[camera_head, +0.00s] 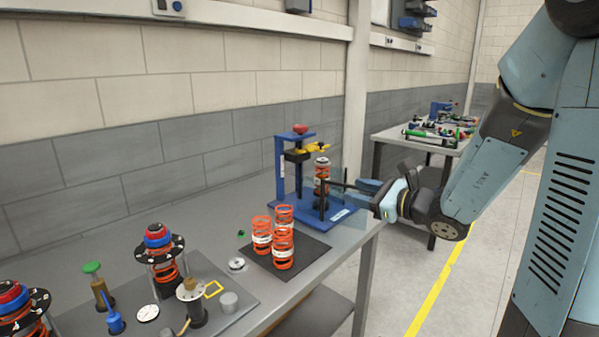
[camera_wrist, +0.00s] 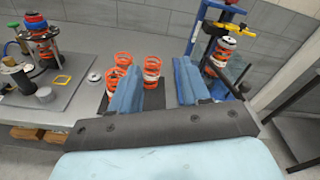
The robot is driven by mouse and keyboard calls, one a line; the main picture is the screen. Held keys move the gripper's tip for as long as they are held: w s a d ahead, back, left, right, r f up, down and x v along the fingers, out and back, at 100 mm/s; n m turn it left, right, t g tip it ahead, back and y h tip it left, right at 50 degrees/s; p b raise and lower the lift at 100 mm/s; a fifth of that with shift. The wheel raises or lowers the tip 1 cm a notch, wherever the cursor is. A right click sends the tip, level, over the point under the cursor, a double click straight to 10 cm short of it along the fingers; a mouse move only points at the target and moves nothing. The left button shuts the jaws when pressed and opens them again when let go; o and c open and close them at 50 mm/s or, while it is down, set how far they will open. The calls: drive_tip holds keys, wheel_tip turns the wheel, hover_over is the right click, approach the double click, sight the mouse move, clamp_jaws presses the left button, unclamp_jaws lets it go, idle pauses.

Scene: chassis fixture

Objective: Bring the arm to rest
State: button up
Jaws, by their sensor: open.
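My gripper (camera_head: 328,190) is at the right end of the grey workbench, its fingers pointing left toward the blue press. In the wrist view its two blue fingers (camera_wrist: 158,88) stand wide apart with nothing held between them. My arm reaches in from the right side of the head view. The blue press (camera_head: 281,170) has a red knob on top and a yellow clamp. An orange spring unit (camera_head: 322,172) stands upright in the press, close to the fingertips in the head view; I cannot tell whether they touch.
Several orange springs (camera_head: 283,240) stand on a dark mat (camera_head: 310,250) left of my gripper. A grey plate (camera_head: 230,285) with fixtures lies farther left. A second bench (camera_head: 400,133) stands behind. Open floor (camera_head: 470,285) with a yellow line lies right of the workbench.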

drive_tip(key=s+a+n+g+h, duration=0.35)
drive_tip(key=s+n+g, duration=0.45)
drive_tip(key=s+n, duration=0.7)
drive_tip(key=s+d+r+n+t+h, duration=0.1)
drive_tip(key=s+d+r+n+h, duration=0.3)
drive_tip(key=s+d+n+h, duration=0.3)
drive_tip(key=s+d+h, duration=0.1)
drive_tip(key=d, duration=0.3)
drive_tip(key=shift+s+d+n+t+h, duration=0.15)
drive_tip(key=shift+d+n+t+h, duration=0.2)
drive_tip(key=shift+d+n+t, duration=0.05)
drive_tip(key=shift+c, duration=0.3)
